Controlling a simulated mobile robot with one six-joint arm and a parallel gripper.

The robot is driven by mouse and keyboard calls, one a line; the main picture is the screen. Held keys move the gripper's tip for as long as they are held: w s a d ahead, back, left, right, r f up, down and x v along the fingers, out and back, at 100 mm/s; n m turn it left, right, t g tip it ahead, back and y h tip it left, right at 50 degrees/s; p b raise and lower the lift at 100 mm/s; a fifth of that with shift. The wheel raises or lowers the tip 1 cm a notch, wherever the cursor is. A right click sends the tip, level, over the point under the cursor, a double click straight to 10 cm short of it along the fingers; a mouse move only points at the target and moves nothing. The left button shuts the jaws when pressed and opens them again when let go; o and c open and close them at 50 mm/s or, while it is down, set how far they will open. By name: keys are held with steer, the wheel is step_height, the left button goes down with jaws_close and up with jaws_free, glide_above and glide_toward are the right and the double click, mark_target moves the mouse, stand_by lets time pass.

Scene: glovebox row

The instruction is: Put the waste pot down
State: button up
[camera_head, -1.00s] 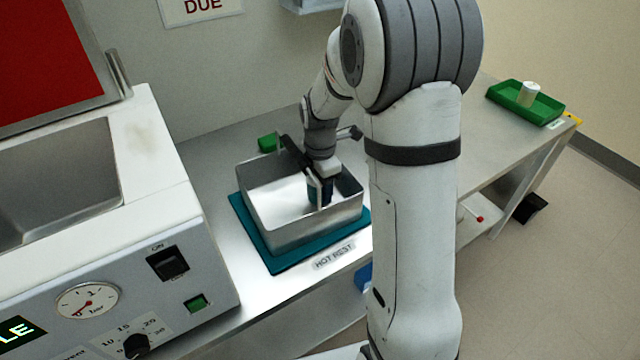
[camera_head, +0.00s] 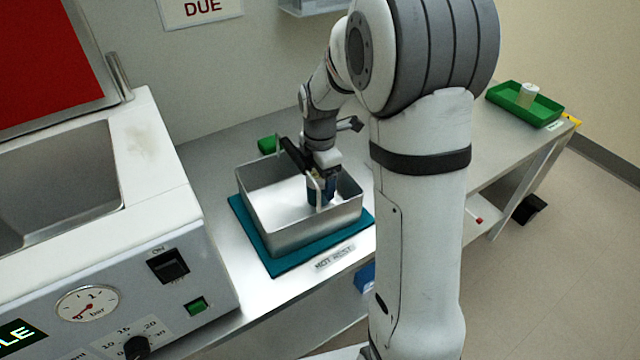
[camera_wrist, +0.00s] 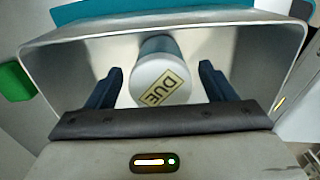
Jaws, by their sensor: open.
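A pot with a pale lid marked DUE (camera_wrist: 158,82), which I take for the waste pot, is inside a square metal bin (camera_head: 312,229). The bin also shows in the wrist view (camera_wrist: 75,60). My gripper (camera_head: 320,191) reaches down into the bin. In the wrist view its dark blue fingers stand apart on either side of the pot, with a visible gap at each side. In the head view my gripper mostly hides the pot, and its base is hidden.
The bin sits on a teal mat (camera_head: 283,267) by a HOT REST label (camera_head: 335,257). An autoclave-like machine (camera_head: 165,215) stands close at left. A green tray (camera_head: 545,113) with a white pot (camera_head: 528,94) is at the bench's far right.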

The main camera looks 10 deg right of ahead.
step_height(320, 180, up, 9)
steer(key=shift+r+p, duration=0.1)
steer(key=shift+p, duration=0.3)
steer(key=shift+s, duration=0.1)
steer(key=s+r+m+t+p, duration=0.1)
steer(key=s+r+m+p, duration=0.2)
steer(key=s+m, duration=0.7)
steer(key=s+r+m+t+p, duration=0.1)
steer(key=s+r+m+p, duration=0.2)
steer(key=s+m, duration=0.7)
step_height(320, 180, up, 2)
steer(key=shift+s+d+r+m+t, duration=0.15)
steer(key=shift+s+m+t, duration=0.15)
steer(key=shift+s+m, duration=0.15)
